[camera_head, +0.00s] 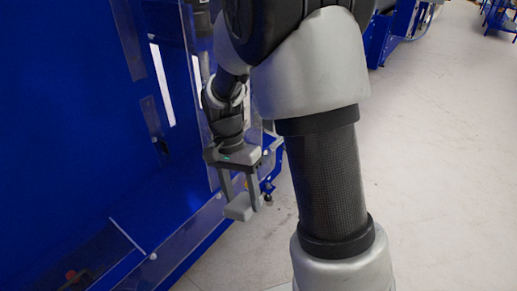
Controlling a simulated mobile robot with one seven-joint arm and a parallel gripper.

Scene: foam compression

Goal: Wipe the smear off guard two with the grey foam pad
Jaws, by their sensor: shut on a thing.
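My gripper (241,199) hangs fingers-down near the middle of the view, shut on the grey foam pad (238,208). The pad is a small light grey block between the two fingertips, held above the floor. A clear upright guard panel (199,100) on the blue machine stands just left of my gripper. The pad appears apart from it, though the depth is hard to judge. I cannot tell which panel is guard two. No smear can be made out from here.
The blue machine (60,120) fills the left side, with a low clear panel (105,245) at its lower edge. My arm covers the centre right. Open pale floor (450,150) lies to the right, with more blue equipment (380,38) at the back.

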